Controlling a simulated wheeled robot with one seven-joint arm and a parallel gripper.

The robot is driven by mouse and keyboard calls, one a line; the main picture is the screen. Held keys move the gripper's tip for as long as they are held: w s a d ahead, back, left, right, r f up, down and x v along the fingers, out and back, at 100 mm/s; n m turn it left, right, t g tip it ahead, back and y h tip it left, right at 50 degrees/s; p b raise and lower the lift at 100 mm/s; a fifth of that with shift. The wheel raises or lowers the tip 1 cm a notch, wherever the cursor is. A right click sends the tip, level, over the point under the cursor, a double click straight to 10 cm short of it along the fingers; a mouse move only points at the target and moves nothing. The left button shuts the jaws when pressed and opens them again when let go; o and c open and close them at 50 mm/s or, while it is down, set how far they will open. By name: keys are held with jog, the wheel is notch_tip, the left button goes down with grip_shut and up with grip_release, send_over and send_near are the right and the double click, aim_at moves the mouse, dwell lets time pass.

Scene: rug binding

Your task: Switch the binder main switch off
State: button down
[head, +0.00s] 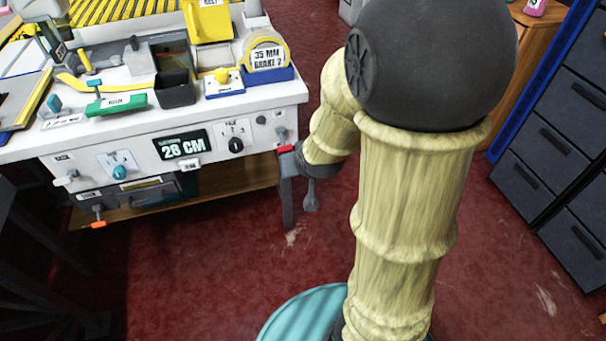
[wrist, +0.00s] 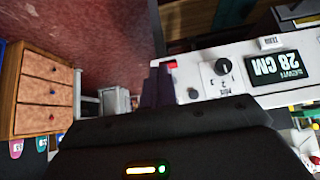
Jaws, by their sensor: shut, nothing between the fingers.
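The white binder bench (head: 180,105) stands at the left in the head view, its front panel carrying several controls. A small red part (head: 281,131), which may be the main switch, sits at the panel's right end; red also shows in the wrist view (wrist: 171,65). Its label and position are too small to read. My gripper (head: 284,162) is by the panel's right end, just below that part. In the wrist view, its dark fingers (wrist: 158,86) are together, empty, beside the panel end. I cannot tell whether they touch anything.
The panel has a black dial (head: 236,146), a "28 CM" display (head: 182,146) and a teal knob (head: 121,170). Tools and a tape roll (head: 266,54) crowd the bench top. Dark drawers (head: 575,130) stand at the right.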

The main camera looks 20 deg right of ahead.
jog(key=shift+s+a+r+b, duration=0.1)
jog(key=shift+s+a+b, duration=0.1)
jog(key=shift+s+b, duration=0.4)
jog(key=s+a+f+n+g, duration=0.1)
jog(key=s+a+f+g, duration=0.15)
jog(key=s, duration=0.25)
jog(key=s+a+f+g, duration=0.1)
jog(key=s+g, duration=0.2)
jog(key=s, duration=0.1)
jog(key=w+d+r+p+v, duration=0.1)
jog(key=w+p+v, duration=0.2)
jog(key=p+v, duration=1.4)
jog(key=w+p+v, duration=0.4)
jog(key=p+v, duration=1.3)
jog(key=p, duration=0.1)
jog(key=shift+d+r+y, duration=0.3)
jog(key=shift+d+r, duration=0.2)
jog(key=shift+r, duration=0.05)
jog(key=shift+w, duration=0.15)
